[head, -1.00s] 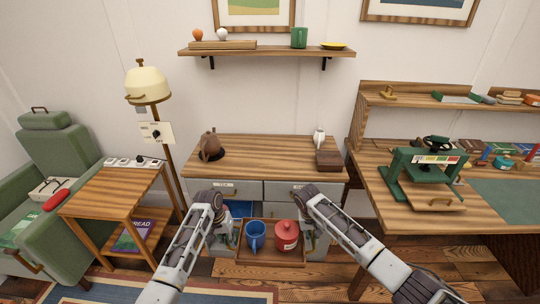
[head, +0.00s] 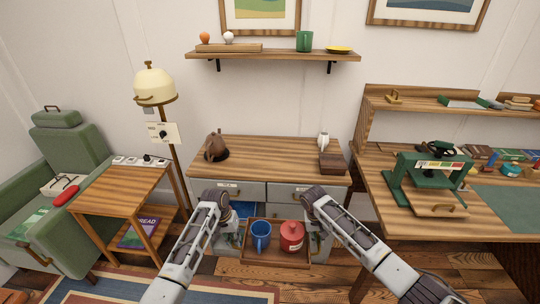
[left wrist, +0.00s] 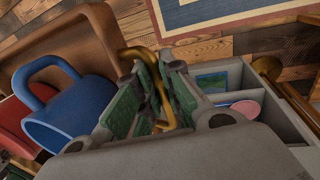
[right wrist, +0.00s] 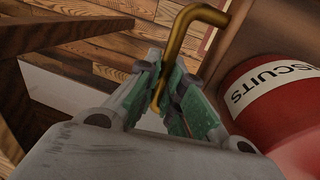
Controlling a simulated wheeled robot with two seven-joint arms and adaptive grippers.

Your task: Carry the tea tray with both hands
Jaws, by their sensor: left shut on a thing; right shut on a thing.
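The wooden tea tray (head: 275,263) hangs level in front of the dresser, carrying a blue mug (head: 261,233) on the left and a red tin (head: 292,237) on the right. My left gripper (left wrist: 157,95) is shut on the brass handle (left wrist: 138,55) at the tray's left end. My right gripper (right wrist: 172,100) is shut on the brass handle (right wrist: 190,30) at the right end. The mug (left wrist: 75,112) stands inside the tray wall in the left wrist view. The tin (right wrist: 280,95) reads "BISCUITS" in the right wrist view. My wrists partly hide the tray's ends in the head view.
An open drawer (left wrist: 240,85) lies near my left gripper. A side table (head: 125,185) stands left, a desk (head: 395,222) right.

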